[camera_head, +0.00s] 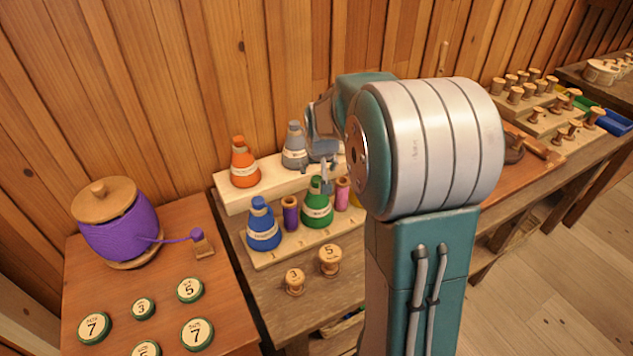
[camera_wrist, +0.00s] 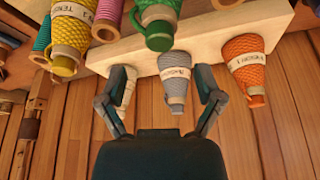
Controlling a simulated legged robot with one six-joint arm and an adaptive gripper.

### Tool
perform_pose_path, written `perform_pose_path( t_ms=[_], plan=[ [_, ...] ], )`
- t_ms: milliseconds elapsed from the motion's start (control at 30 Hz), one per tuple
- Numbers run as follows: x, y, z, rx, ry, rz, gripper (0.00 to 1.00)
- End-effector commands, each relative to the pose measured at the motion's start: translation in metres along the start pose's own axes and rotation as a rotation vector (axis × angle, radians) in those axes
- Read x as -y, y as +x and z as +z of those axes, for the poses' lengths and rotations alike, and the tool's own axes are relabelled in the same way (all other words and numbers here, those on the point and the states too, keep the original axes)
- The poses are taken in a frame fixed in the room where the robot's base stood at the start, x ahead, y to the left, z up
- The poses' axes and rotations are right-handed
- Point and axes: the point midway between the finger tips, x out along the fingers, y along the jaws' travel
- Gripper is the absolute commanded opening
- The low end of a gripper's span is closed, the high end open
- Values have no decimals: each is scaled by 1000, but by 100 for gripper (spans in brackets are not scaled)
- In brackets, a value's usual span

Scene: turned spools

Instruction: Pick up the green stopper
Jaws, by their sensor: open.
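The green stopper (camera_head: 316,185) tops the green cone (camera_head: 317,208), which stands upright in the front row of the pale stepped rack. In the wrist view, seen upside down, the green stopper (camera_wrist: 159,38) is above the gap between my fingers. My gripper (camera_head: 325,178) is open, close above and beside the green stopper in the head view, partly overlapping it. In the wrist view my gripper (camera_wrist: 160,82) has its two fingers spread apart with nothing held. A grey cone (camera_wrist: 174,82) shows between them, farther off on the upper step.
Neighbours of the green cone are a blue cone (camera_head: 262,228), a purple spool (camera_head: 290,212) and a pink spool (camera_head: 342,193). A yellow cone (camera_wrist: 68,45) and an orange cone (camera_wrist: 245,70) show in the wrist view. The wooden wall (camera_head: 150,90) stands close behind.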

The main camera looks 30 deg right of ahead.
Motion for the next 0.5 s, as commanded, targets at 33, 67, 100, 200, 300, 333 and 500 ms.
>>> perform_pose_path(
  t_ms=[33, 67, 100, 200, 300, 333, 500],
  plan=[
    [0, 7, 2, 3, 0, 0, 85],
    [0, 12, 3, 4, 0, 0, 85],
    [0, 19, 4, 6, 0, 0, 85],
    [1, 35, 6, 5, 0, 0, 85],
    [1, 45, 5, 3, 0, 0, 85],
    [1, 46, 5, 2, 0, 0, 85],
    [0, 47, 4, -1, 0, 0, 85]
  ],
)
